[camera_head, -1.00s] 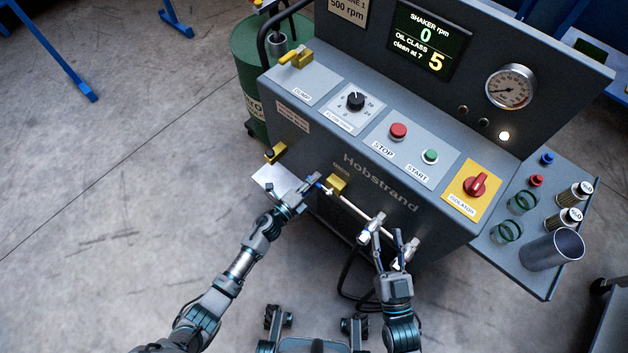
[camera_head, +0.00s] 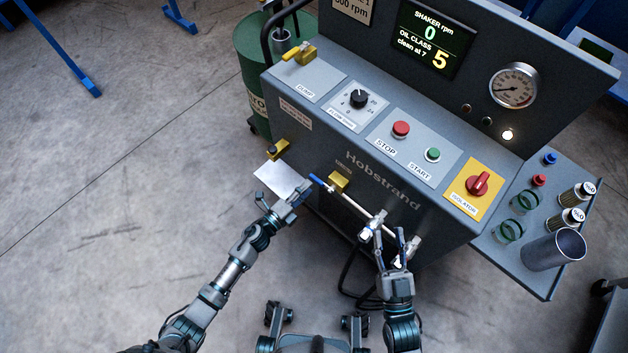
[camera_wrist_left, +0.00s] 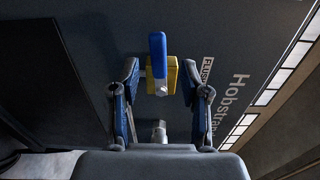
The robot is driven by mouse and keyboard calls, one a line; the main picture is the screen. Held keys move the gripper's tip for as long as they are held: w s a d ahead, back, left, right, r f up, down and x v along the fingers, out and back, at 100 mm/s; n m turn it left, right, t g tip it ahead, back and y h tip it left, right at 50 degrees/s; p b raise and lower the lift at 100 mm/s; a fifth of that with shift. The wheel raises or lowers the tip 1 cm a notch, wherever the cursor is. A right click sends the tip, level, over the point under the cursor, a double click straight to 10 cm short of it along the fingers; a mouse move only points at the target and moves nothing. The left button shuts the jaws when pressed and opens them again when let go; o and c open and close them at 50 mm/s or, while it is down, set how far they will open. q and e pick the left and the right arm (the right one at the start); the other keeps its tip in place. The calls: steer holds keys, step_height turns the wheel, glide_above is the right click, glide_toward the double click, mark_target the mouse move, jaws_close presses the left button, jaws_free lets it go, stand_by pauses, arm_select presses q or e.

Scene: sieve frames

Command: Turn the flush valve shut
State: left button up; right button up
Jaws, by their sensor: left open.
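The flush valve has a yellow block (camera_head: 340,180) on the front of the grey machine, beside a small label that reads partly as FLUSH in the left wrist view. Its blue lever (camera_head: 318,181) sticks out to the left of the block in the head view. In the left wrist view the blue lever (camera_wrist_left: 158,54) stands in front of the yellow block (camera_wrist_left: 172,77), between my spread fingers. My left gripper (camera_head: 301,188) is open and empty, just short of the lever. My right gripper (camera_head: 390,238) is open beside the pipe fittings, with nothing visible between its fingers.
A pale pipe (camera_head: 352,204) runs right from the valve to metal fittings (camera_head: 377,221). A yellow fitting (camera_head: 278,149) and a white sheet (camera_head: 283,179) are at the left. The panel above has a red stop button (camera_head: 401,129) and a red isolator knob (camera_head: 478,183).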

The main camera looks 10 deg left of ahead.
arm_select(q)
steer(key=v, duration=0.7)
steer(key=shift+f, duration=0.1)
